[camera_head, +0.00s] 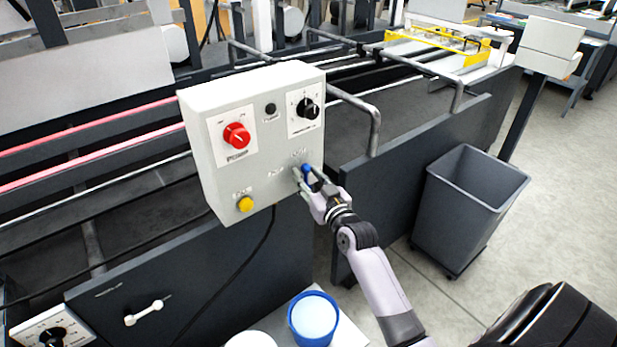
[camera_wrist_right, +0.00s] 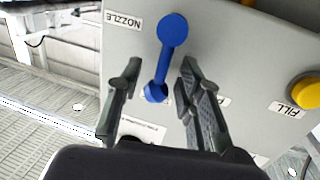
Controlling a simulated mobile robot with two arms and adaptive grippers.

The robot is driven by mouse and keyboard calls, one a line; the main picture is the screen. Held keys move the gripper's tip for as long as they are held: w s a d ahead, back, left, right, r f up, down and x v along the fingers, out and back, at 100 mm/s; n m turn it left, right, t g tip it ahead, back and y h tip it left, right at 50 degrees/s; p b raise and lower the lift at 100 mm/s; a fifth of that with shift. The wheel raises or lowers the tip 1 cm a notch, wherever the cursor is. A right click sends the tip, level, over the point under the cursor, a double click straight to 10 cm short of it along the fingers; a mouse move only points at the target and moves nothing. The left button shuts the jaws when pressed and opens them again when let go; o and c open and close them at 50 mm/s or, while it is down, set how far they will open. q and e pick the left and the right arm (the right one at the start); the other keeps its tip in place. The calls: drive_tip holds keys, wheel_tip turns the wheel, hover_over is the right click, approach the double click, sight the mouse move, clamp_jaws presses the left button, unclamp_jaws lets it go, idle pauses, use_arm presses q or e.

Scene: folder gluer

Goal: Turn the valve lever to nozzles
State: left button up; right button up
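The blue valve lever (camera_wrist_right: 172,32) is on the lower right of the white control box (camera_head: 205,108). In the right wrist view it runs from its hub up to a round end, just right of the NOZZLE label (camera_wrist_right: 123,20). Another label (camera_wrist_right: 225,101) is partly hidden by a finger. In the head view the lever (camera_head: 307,169) is small and partly covered by my right gripper (camera_head: 309,180). The right gripper's fingers are apart, one on each side of the lever; gaps show in the wrist view (camera_wrist_right: 160,68). My left gripper is not in view.
The box also carries a red knob (camera_head: 236,135), a black dial (camera_head: 307,108) and a yellow FILL button (camera_head: 245,204). A blue-rimmed bucket (camera_head: 313,320) stands below. A grey bin (camera_head: 465,208) stands at right, with open floor beyond.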

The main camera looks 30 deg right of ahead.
clamp_jaws()
idle(0.6)
